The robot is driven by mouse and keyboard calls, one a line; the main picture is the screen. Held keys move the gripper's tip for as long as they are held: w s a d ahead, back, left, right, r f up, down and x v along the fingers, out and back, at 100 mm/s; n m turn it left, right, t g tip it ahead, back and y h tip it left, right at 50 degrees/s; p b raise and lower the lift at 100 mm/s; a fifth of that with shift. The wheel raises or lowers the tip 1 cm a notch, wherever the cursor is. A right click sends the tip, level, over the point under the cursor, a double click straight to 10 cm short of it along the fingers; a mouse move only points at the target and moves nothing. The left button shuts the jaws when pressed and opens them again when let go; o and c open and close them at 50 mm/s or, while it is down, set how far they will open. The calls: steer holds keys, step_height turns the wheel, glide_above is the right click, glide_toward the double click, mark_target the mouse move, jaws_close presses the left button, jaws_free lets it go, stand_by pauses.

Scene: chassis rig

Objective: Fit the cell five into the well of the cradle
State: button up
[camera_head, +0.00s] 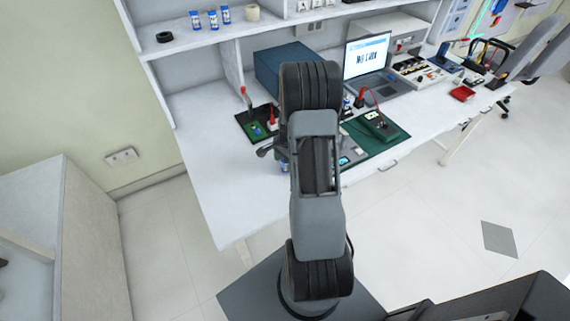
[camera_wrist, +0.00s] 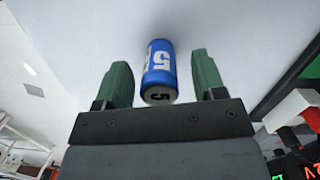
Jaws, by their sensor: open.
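Cell five (camera_wrist: 159,65), a blue and white cylinder marked 5, is between the green fingers of my gripper (camera_wrist: 160,72) in the wrist view. A gap shows on each side of it, so the fingers are open and not holding it. In the head view a small part of a blue cell (camera_head: 284,167) shows beside my arm, near the front edge of the workbench. My arm hides most of the gripper there. I cannot pick out the cradle or its well for certain; my arm covers part of the bench.
The white workbench (camera_head: 205,150) has free room at its left. A dark mat (camera_head: 246,127) with a red-handled tool, a blue box (camera_head: 288,68), a laptop (camera_head: 368,62) and a green mat (camera_head: 397,134) with a device stand around my arm. Several blue cells (camera_head: 213,20) stand on the shelf.

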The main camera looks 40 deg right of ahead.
steer(key=c, duration=1)
steer(key=shift+c, duration=0.3)
steer(key=shift+r, duration=0.15)
